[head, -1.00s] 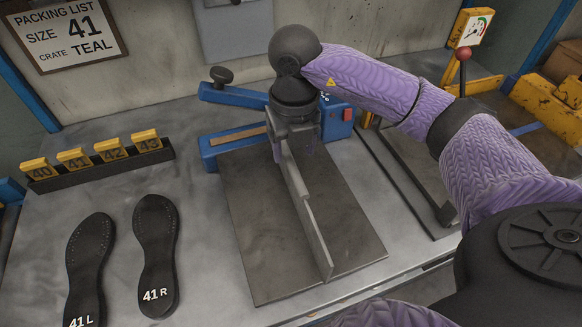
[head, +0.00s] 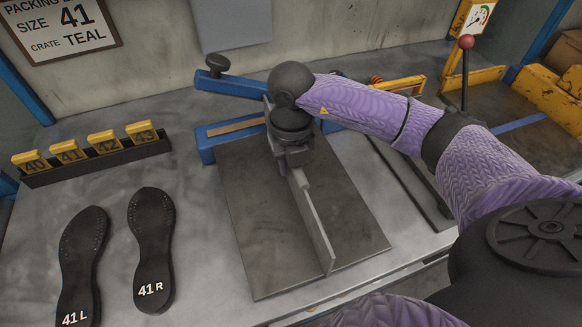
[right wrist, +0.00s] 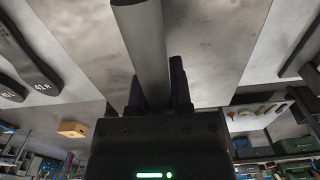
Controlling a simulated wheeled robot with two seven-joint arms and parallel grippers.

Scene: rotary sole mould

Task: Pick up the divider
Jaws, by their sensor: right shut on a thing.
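The divider (head: 316,230) is a thin, long grey plate standing on edge along the middle of a flat dark grey plate (head: 255,250). My right gripper (head: 293,168) comes down on it from above, toward its far half, and is shut on it. The gripper body hides part of the divider, and its fingers are mostly hidden in the head view. In the right wrist view the divider (right wrist: 145,40) runs up from between the dark fingers (right wrist: 160,88). My left gripper is in neither view.
Black soles marked 41 L (head: 80,265) and 41 R (head: 152,240) lie at left. Behind them is a black rack (head: 100,163) with yellow numbered tags. Blue clamp parts (head: 207,145) stand behind the plate. A red-knobbed lever (head: 465,75) and yellow frames are at right.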

